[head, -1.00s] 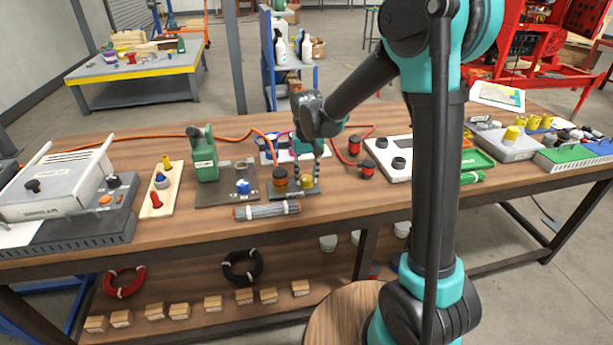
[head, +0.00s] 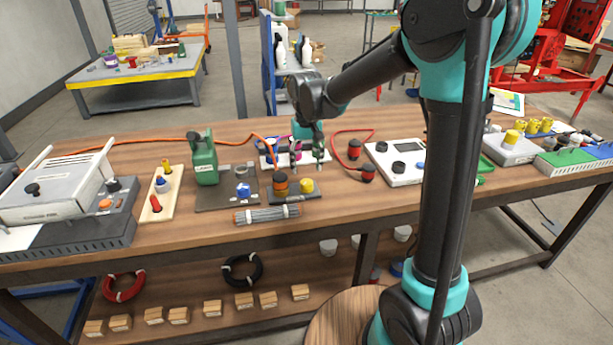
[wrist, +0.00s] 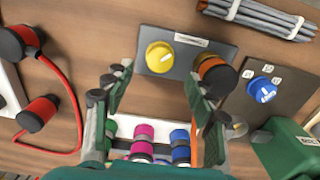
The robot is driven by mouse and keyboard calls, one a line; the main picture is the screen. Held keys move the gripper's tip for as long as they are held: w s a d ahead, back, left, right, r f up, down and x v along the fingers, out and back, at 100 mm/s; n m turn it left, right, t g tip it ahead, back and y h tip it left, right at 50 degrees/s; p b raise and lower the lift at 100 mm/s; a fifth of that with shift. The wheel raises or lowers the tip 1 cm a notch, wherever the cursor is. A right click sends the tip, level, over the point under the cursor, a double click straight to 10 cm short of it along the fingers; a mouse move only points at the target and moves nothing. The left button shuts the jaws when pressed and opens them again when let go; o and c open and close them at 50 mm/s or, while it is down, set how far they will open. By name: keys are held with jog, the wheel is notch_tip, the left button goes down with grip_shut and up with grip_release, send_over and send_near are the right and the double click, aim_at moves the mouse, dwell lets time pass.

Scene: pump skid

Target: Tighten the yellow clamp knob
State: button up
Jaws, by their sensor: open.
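The yellow clamp knob (head: 306,186) stands on a small dark grey plate (head: 291,198), right of an orange and black knob (head: 280,187). In the wrist view the yellow knob (wrist: 159,57) shows whole, with a pale mark on its top, beside a white label. My gripper (head: 307,155) is open and empty above and behind the plate. In the wrist view its two fingers (wrist: 160,82) are spread left and right, short of the knob and apart from it.
The orange and black knob (wrist: 214,72) sits close to the right finger. A blue knob (head: 242,189) and a green device (head: 202,160) stand to the left. A grey bundle (head: 267,213) lies in front. Red-black parts with a cable (head: 368,172) lie to the right.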

aim_at(307, 182)
notch_tip(307, 182, up, 6)
jog(key=shift+f, duration=0.1)
dwell(0.4)
jog(key=s+d+f+m+t, duration=0.1)
jog(key=s+d+f+t, duration=0.1)
jog(key=s+d+f, duration=0.5)
jog(key=s+d+f+m+t, duration=0.2)
jog(key=s+d+f, duration=0.5)
jog(key=s+d, duration=0.5)
jog(key=d, duration=0.5)
jog(key=shift+s, duration=0.3)
